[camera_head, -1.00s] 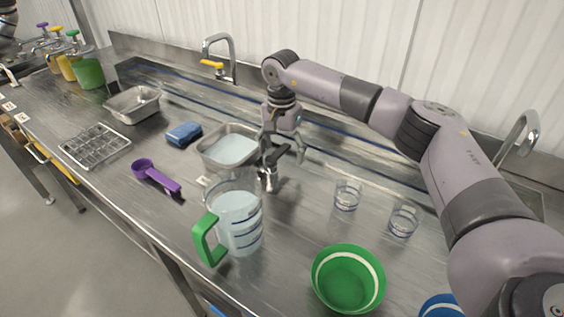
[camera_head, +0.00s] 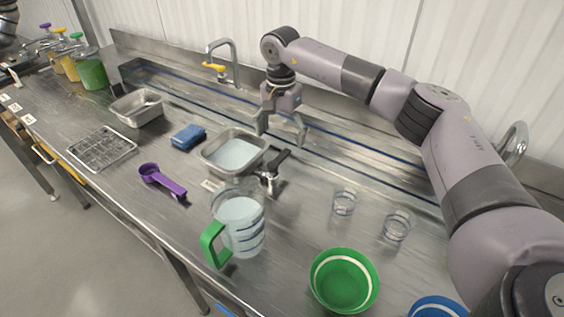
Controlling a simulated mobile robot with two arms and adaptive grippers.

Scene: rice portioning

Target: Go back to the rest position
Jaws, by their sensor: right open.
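My right gripper (camera_head: 281,136) is open and empty. It hangs fingers down above the back of the steel counter, behind a small dark-handled metal tool (camera_head: 272,172). The tool rests against or beside the right side of a steel pan (camera_head: 262,141) holding whitish contents; I cannot tell exactly how it is supported. My right arm comes in from the right and arches over the counter. My left gripper is not seen.
A measuring jug (camera_head: 240,228) with a green handle, a green bowl (camera_head: 344,282) and two clear glasses (camera_head: 344,202) stand in front. A purple scoop (camera_head: 163,181), blue sponge (camera_head: 187,137), wire rack (camera_head: 102,148) and empty pan (camera_head: 137,107) lie left. A faucet (camera_head: 234,62) stands behind.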

